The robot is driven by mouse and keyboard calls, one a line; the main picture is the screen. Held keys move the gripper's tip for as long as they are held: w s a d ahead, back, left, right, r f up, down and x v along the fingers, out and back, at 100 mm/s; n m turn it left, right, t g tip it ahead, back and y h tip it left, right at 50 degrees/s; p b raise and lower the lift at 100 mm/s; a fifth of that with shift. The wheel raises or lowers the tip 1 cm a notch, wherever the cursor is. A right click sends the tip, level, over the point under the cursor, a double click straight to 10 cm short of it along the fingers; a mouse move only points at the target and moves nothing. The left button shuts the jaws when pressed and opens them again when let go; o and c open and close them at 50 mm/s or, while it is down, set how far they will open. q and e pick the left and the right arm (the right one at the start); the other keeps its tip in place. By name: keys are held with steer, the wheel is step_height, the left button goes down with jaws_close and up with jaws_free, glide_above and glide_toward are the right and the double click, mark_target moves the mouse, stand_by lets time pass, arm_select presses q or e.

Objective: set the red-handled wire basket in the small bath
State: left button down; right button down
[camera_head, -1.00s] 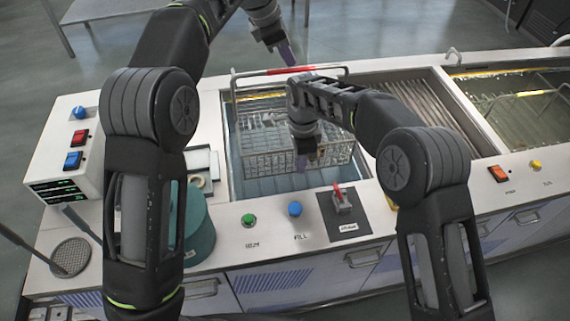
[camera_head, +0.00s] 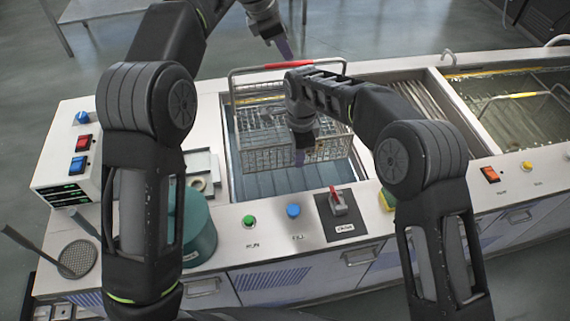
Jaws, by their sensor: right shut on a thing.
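The wire basket (camera_head: 255,153) with its red-gripped handle (camera_head: 262,68) is over the left part of the tank unit, within the outline of the small bath (camera_head: 232,188). Its handle stands up at the far side. Whether the basket hangs or rests cannot be told. My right gripper (camera_head: 302,156) points down at the basket's near side and is shut on it; the exact contact is partly hidden by the gripper and arm. My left gripper (camera_head: 284,48) is beyond the handle, apart from it; its finger opening cannot be made out.
A larger bath (camera_head: 530,120) with liquid and another wire handle is at right, beyond a ribbed section (camera_head: 415,105). A control box (camera_head: 65,165), a teal pot (camera_head: 198,235) and a mesh strainer (camera_head: 77,259) are at left. Buttons and a red lever (camera_head: 337,200) line the front.

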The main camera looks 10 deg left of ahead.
mark_target(285, 130)
arm_select(q)
steer(key=shift+f, duration=0.2)
